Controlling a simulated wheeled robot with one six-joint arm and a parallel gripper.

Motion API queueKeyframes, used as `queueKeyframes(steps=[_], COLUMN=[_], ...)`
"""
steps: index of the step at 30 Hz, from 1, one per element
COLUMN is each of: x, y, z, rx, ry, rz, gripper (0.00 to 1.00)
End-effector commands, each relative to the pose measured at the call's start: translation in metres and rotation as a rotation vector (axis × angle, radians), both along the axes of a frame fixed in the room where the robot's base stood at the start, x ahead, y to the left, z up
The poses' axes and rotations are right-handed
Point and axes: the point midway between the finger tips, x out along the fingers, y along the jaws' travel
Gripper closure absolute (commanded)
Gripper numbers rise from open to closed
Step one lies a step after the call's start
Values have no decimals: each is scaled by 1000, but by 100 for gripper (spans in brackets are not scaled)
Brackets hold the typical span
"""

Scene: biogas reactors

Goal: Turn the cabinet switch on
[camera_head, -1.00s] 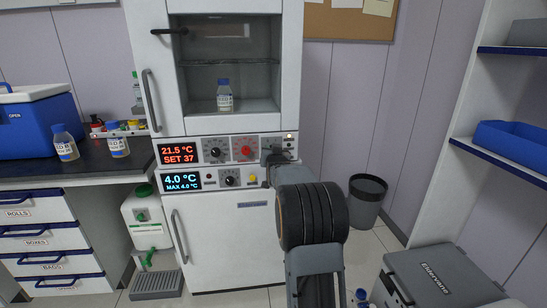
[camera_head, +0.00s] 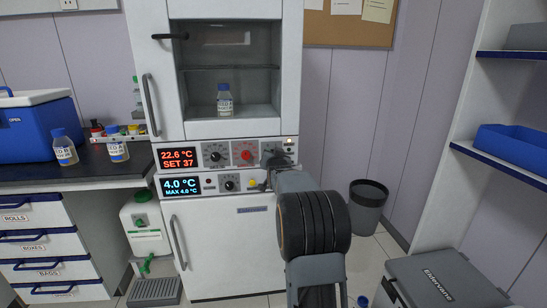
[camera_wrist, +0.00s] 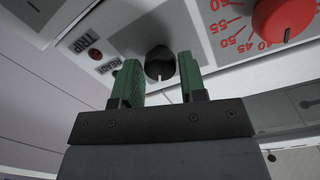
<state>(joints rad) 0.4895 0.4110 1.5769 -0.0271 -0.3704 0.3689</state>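The cabinet switch is a small black rotary knob (camera_wrist: 160,66) with a pale mark, on the white panel near the printed words TRIP and READY in the wrist view. My gripper (camera_wrist: 158,76) has its two green fingers apart, one on each side of the knob, with narrow gaps showing. Whether the fingertips touch it is unclear. In the head view my gripper (camera_head: 274,160) is at the right end of the upper control panel (camera_head: 226,154), and my arm largely hides the knob. The red display (camera_head: 177,157) reads 22.6 °C, SET 37. A small lamp (camera_head: 290,140) glows above the gripper.
A red dial (camera_wrist: 284,16) sits close by on the panel; a black dial (camera_head: 214,156) is farther left. The lower panel (camera_head: 211,182) has a blue display and yellow button. A bin (camera_head: 368,205) and grey case (camera_head: 440,280) stand to the right.

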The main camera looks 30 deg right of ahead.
Motion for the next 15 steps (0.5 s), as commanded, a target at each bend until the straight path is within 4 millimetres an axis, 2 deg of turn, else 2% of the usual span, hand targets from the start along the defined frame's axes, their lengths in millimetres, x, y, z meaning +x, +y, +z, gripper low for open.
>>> queueKeyframes(steps=[1,6,15], x=[0,0,-2], y=[0,1,3], z=[0,-1,-1], rx=[0,0,0], ry=[1,3,4], rz=[0,2,2], gripper=[57,42,42])
